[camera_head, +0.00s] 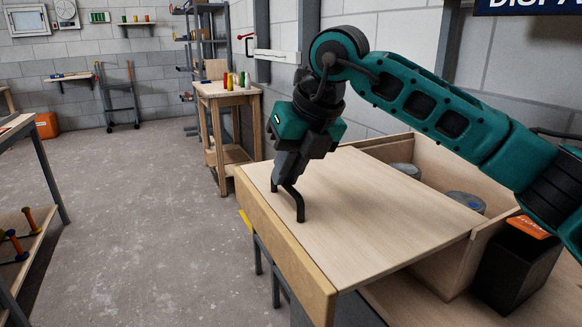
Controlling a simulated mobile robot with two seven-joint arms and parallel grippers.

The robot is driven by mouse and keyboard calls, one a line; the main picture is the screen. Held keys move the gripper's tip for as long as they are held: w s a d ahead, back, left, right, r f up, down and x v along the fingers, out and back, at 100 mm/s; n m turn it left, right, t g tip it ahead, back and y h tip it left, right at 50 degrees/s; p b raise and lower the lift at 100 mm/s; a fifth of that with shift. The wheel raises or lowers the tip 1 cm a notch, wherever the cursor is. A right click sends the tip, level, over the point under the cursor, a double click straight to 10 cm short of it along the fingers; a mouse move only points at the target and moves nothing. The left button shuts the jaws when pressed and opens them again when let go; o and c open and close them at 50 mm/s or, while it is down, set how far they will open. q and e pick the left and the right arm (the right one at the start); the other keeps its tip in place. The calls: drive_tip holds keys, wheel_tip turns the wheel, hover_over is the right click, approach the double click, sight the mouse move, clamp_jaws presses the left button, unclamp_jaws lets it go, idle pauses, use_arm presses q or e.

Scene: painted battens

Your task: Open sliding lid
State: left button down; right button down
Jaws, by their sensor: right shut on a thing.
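The sliding lid (385,215) is a flat pale wooden panel on a wooden box (445,265). A black bar handle (298,203) stands up near the lid's left edge. My right gripper (285,178) points down at the handle and is shut on it, at the handle's upper end. The lid sits off to the left of the box's right part, so an opening shows at the right. Inside it are two grey round tins, one (465,202) with a bluish top. My left gripper is not in view.
A black box with an orange label (520,258) stands right of the wooden box. A yellowish wooden edge (285,255) runs along the front left. A small wooden table (228,92) with coloured items stands behind. The floor at left is open.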

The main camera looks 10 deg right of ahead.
drive_tip(key=c, duration=1.2)
unclamp_jaws()
drive_tip(key=shift+o, duration=0.2)
drive_tip(key=shift+r, duration=0.15)
use_arm(q)
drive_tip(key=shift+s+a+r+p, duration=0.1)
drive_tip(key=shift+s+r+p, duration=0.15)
drive_tip(key=shift+p, duration=0.4)
use_arm(e)
drive_tip(key=v, duration=1.2)
drive_tip(key=shift+r, duration=0.35)
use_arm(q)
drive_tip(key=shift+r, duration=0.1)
use_arm(e)
drive_tip(key=shift+s+d+r, duration=0.1)
drive_tip(key=shift+s, duration=0.05)
